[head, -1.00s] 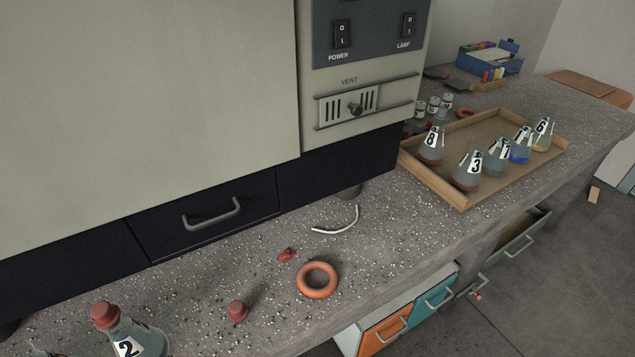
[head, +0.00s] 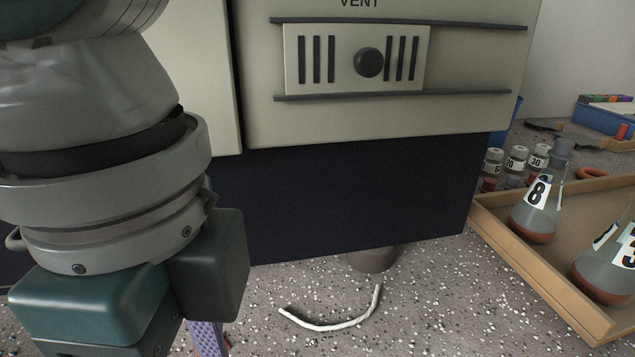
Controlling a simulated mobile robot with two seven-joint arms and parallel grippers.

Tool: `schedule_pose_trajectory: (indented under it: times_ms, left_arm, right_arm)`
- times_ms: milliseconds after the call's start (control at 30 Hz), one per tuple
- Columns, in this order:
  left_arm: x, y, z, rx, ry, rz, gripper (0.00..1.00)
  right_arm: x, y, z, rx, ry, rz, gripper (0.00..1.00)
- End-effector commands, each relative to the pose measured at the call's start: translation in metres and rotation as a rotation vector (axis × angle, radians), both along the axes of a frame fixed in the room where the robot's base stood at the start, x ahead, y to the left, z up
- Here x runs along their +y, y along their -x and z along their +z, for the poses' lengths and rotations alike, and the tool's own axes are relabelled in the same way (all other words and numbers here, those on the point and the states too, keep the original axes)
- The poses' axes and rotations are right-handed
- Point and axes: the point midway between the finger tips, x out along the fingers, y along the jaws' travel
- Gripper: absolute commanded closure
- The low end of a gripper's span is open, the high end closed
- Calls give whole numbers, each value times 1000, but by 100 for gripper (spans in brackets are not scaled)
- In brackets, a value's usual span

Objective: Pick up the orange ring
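The orange ring that lay on the near part of the bench is outside the current head view. A second ring, orange-red (head: 592,172), lies far back at the right, behind the flask marked 8 (head: 538,205). My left gripper (head: 205,338) hangs at the lower left, above the bench. A purple patterned part of it shows at the bottom edge. Its fingertips are cut off by the frame, so I cannot see whether it is open or what is between them. My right gripper is not in view.
A white curved strip (head: 332,325) lies on the speckled bench (head: 440,310). A grey round foot (head: 373,259) stands under the large cabinet with the vent panel (head: 355,58). A wooden tray (head: 545,287) with flasks is at right. Small numbered jars (head: 515,160) stand behind it.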

Motion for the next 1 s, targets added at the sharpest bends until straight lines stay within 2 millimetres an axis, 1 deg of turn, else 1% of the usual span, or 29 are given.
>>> schedule_pose_trajectory:
  times_ms: [200,467,600,700,933,967,1000]
  left_arm:
    - [0,1,-33,3,-3,-1,42]
    - [0,1,-59,1,-1,-1,42]
    - [-1,2,-84,2,-1,-1,42]
    - [-1,2,-95,0,0,-1,42]
    - [-1,2,-96,-1,0,-2,42]
    - [-1,2,-96,-1,0,-2,45]
    - [-1,2,-96,-1,0,-2,49]
  right_arm:
    - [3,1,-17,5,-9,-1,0]
    - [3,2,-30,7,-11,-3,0]
    - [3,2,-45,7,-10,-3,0]
    - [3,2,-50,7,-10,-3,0]
    - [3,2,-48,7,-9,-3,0]
    - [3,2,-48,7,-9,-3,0]
    - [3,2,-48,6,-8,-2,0]
